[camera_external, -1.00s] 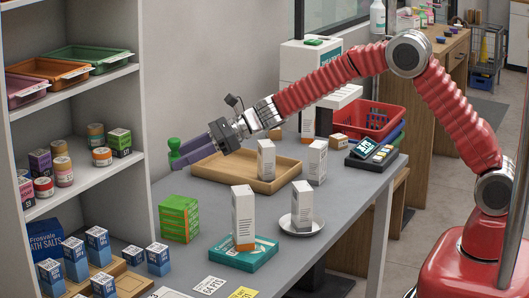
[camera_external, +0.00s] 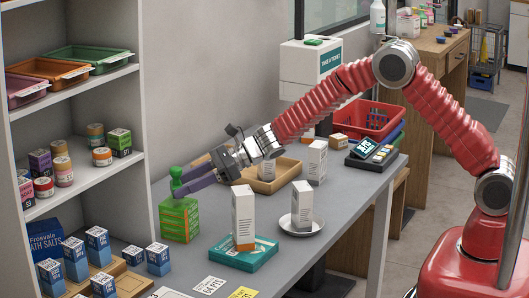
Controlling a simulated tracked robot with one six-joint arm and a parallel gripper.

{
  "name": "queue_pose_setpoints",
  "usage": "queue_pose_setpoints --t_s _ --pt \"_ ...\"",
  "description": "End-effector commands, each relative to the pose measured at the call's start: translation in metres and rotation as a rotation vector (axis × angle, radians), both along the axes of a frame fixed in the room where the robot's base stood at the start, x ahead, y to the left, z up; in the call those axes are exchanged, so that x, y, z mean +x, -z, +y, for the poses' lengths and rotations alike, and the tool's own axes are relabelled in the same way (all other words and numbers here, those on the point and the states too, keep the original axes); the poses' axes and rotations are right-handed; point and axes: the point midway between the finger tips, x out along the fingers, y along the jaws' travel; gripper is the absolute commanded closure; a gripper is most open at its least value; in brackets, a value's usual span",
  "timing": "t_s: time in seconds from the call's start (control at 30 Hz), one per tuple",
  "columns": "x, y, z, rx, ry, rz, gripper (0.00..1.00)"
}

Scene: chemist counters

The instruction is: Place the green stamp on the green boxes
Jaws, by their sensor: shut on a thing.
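The green stamp (camera_external: 176,175), a small piece with a round knob on top, is between the fingertips of my gripper (camera_external: 177,184). My gripper is shut on it and comes in from the right. The green boxes (camera_external: 179,221) stand stacked on the grey counter, beside the shelf. The stamp is directly above the top of the stack in the picture. Its lower end is hidden by the fingers, so I cannot tell whether it touches the top box.
A wooden tray (camera_external: 266,184) lies behind my gripper, partly hidden by it. A white box (camera_external: 243,217) stands on a teal box (camera_external: 243,256) to the right. A plate (camera_external: 302,228) holds another white box. Shelves (camera_external: 100,175) rise at the left.

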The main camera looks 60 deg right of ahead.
Motion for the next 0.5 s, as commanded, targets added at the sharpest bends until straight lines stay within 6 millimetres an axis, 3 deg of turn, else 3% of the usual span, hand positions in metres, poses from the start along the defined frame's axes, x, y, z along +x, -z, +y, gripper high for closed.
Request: queue_pose_setpoints --t_s 0.17,0.5 --pt "0.0 0.02 0.0 0.0 0.0 0.001 0.8" --pt "0.0 0.021 0.0 0.0 0.0 0.0 0.8"
